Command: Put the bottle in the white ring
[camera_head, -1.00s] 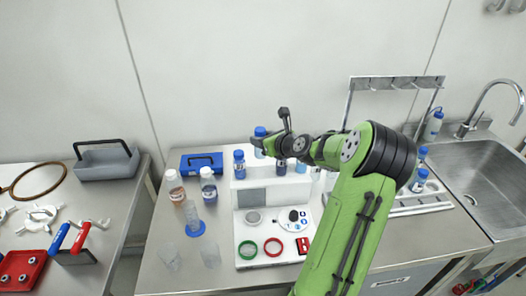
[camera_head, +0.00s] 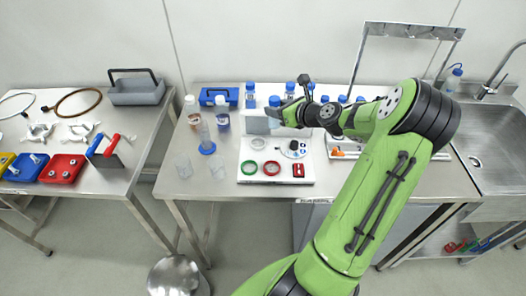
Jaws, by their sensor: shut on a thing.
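My gripper (camera_head: 281,112) is shut on a blue-capped bottle (camera_head: 274,122). The bottle is roughly upright, above the back part of the white board (camera_head: 307,180), in front of the row of other bottles. The gripper partly hides it. The white ring (camera_head: 258,143) appears as a pale ring with a grey middle on the board, just below and left of the held bottle in the picture. A green ring (camera_head: 249,167) and a red ring (camera_head: 271,168) lie in front of it. The exact height of the bottle over the board is hard to tell.
Blue-capped bottles (camera_head: 250,95) stand in a row behind the board. A white round plate with a black knob (camera_head: 293,148) and a red block (camera_head: 298,170) are on the board's right. A grey upright panel (camera_head: 254,125) is behind the white ring.

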